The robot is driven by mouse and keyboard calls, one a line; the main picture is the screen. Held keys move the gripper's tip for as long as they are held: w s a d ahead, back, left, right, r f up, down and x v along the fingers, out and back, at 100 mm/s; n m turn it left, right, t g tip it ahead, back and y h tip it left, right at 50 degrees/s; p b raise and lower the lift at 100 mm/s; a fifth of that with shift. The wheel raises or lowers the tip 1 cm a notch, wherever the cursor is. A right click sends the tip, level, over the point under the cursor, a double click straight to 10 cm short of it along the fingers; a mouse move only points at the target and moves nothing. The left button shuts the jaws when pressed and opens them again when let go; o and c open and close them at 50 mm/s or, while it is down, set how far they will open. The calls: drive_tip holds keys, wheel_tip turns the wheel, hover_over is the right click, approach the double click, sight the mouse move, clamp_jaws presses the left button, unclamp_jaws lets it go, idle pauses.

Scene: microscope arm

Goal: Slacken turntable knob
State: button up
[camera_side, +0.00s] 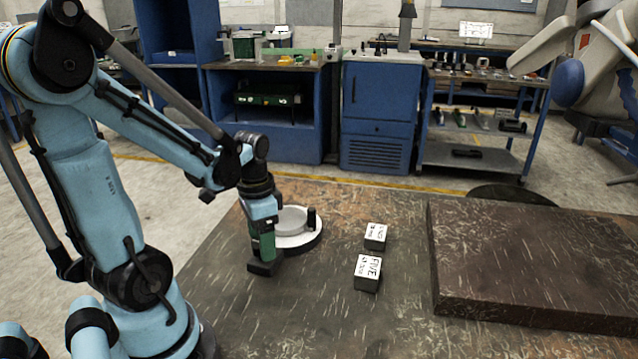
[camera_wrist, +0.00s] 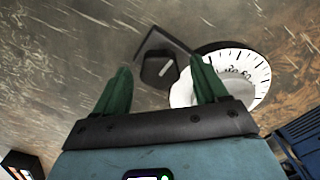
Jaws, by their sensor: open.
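The turntable (camera_side: 312,240) is a round white disc with a dark rim, on the table just right of my gripper in the side view. In the wrist view its white graduated dial (camera_wrist: 255,72) lies right of my fingers, partly hidden by the right one. In the side view a dark block (camera_side: 264,268) sits right under my fingers. My gripper (camera_side: 262,250) points down, open, with fingers (camera_wrist: 160,66) on either side of the knob; contact cannot be told.
Two small boxes with white labelled tops, a nearer one (camera_side: 367,273) and a farther one (camera_side: 375,236), stand right of the turntable. A thick dark slab (camera_side: 530,270) fills the table's right. Bare table (camera_side: 300,310) lies in front. Blue cabinets (camera_side: 380,120) stand behind.

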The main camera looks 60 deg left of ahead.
drive_tip(key=shift+f, duration=0.2)
drive_tip(key=c, duration=1.1)
drive_tip(key=shift+o, duration=0.2)
